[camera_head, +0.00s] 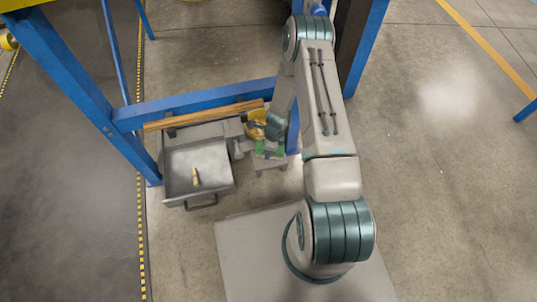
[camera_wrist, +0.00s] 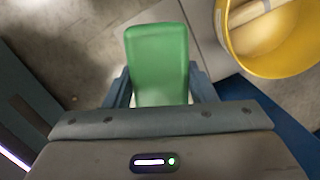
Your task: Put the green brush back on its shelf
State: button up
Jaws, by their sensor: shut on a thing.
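The green brush (camera_wrist: 158,55) shows in the wrist view as a green block with rounded corners, seen from close up. My gripper (camera_wrist: 158,88) is shut on it, with one blue-grey finger on each side. The lower part of the brush is hidden by the gripper body. In the head view, my gripper (camera_head: 270,149) is low down, with green patches beside it, just above a small grey stand (camera_head: 271,167). I cannot tell whether the brush touches anything below. I cannot tell which surface is its shelf.
A yellow bowl (camera_head: 257,117) is close by my gripper; it also shows in the wrist view (camera_wrist: 280,66). A grey tray (camera_head: 218,160) to the left holds a wooden-handled thing (camera_head: 196,177). Wooden bars (camera_head: 205,115) lie behind the tray. A blue frame beam (camera_head: 205,103) crosses behind.

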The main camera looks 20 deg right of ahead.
notch_tip(320, 180, down, 4)
jog(key=shift+w+f+b, duration=0.1)
jog(key=shift+b, duration=1.05)
jog(key=o, duration=0.5)
jog(key=shift+f, duration=0.1)
jog(key=shift+c, duration=0.2)
jog(key=o, duration=0.4)
jog(key=shift+s+d+r+p, duration=0.15)
jog(key=shift+r+p, duration=0.45)
jog(key=shift+r, duration=0.7)
jog(key=shift+d+r+p, duration=0.2)
jog(key=shift+r+p, duration=0.4)
jog(key=shift+r, duration=0.75)
jog(key=shift+s+d+r+p, duration=0.15)
jog(key=shift+r+p, duration=0.45)
jog(key=shift+r, duration=0.7)
